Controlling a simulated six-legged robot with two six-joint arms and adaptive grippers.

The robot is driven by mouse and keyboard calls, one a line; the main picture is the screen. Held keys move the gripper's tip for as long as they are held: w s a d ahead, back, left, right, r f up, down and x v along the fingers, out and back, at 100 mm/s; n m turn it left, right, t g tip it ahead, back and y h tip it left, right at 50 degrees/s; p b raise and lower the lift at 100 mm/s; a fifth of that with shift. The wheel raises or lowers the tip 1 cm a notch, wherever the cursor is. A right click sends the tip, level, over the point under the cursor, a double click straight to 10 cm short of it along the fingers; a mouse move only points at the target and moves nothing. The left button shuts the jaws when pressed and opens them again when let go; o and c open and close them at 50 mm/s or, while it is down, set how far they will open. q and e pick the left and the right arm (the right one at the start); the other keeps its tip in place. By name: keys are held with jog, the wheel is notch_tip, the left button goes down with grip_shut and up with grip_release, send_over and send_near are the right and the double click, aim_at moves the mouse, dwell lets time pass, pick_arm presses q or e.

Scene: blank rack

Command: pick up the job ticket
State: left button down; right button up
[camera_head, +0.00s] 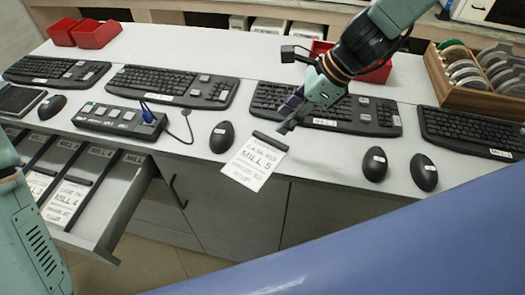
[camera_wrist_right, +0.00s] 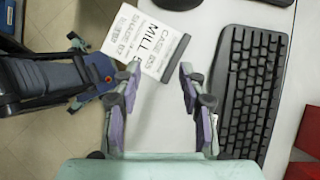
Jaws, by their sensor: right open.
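The job ticket (camera_head: 256,163) is a white card printed "MILL 5" with a black strip along its top end. It lies by the front edge of the grey desk, its lower part jutting past the edge. It also shows in the right wrist view (camera_wrist_right: 140,42), at the upper middle. My right gripper (camera_head: 287,113) is open and empty, just above and behind the strip end.
Keyboards (camera_head: 170,87) stand along the desk, with a black mouse (camera_head: 222,137) left of the ticket and two more to the right. An open drawer (camera_head: 112,206) at left holds similar cards. Red bins and a wooden disc rack (camera_head: 440,76) stand behind.

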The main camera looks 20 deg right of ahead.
aim_at(289, 147)
jog(key=s+d+f+m+h, duration=0.1)
jog(key=s+d+f+m, duration=0.1)
jog(key=m, duration=0.1)
jog(key=s+d+f+m+h, duration=0.1)
jog(key=d+m, duration=0.1)
jog(key=shift+s+f+t+h, duration=0.15)
jog(key=shift+f+t+h, duration=0.15)
jog(key=shift+t, duration=0.1)
jog(key=shift+b+x, duration=1.1)
jog(key=shift+b, duration=0.15)
jog(key=shift+w+a+f+b, duration=0.15)
jog(key=shift+w+f+b, duration=0.05)
jog(key=shift+f+b, duration=0.15)
jog(key=b+x, duration=0.1)
jog(key=x, duration=0.1)
jog(key=b+x, duration=0.1)
jog(key=x, duration=0.1)
jog(key=shift+w+a+r+b, duration=0.1)
jog(key=shift+w+r+b, duration=0.05)
jog(key=shift+w+b, duration=0.25)
jog(key=shift+w+a+f, duration=0.2)
jog(key=shift+a+f, duration=0.05)
jog(key=shift+f, duration=0.05)
jog(key=shift+d, duration=0.15)
